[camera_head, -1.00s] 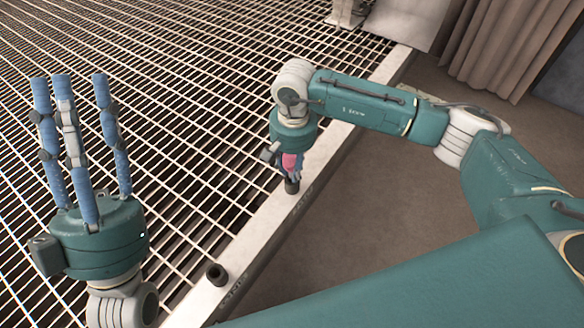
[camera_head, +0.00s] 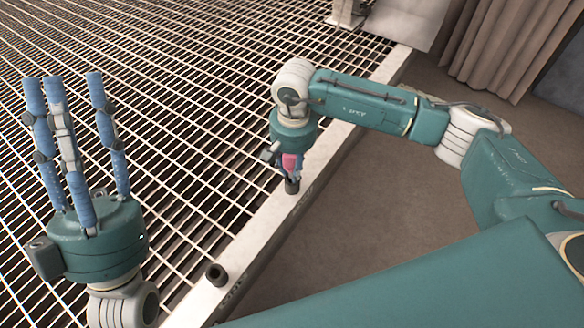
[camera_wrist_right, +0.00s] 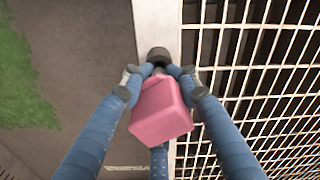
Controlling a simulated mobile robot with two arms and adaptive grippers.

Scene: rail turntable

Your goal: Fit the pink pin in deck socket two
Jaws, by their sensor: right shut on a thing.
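The pink pin (camera_wrist_right: 162,110) has a blocky pink head and is held between the blue fingers of my right gripper (camera_wrist_right: 160,78). It also shows in the head view (camera_head: 290,162), where my right gripper points down over the pale deck edge. A dark round socket (camera_head: 291,186) lies right below the fingers and shows just beyond the pin in the wrist view (camera_wrist_right: 158,55). The pin's lower end is mostly hidden, so I cannot tell whether it is in the socket. My left gripper (camera_head: 66,85) is open and empty, its three fingers pointing up.
A second dark socket (camera_head: 217,274) stands nearer along the pale deck edge (camera_head: 245,243). Markings beside the sockets are too small to read. A wide metal grating (camera_head: 190,90) lies left of the edge. Brown floor (camera_head: 400,200) and a curtain (camera_head: 510,45) are to the right.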

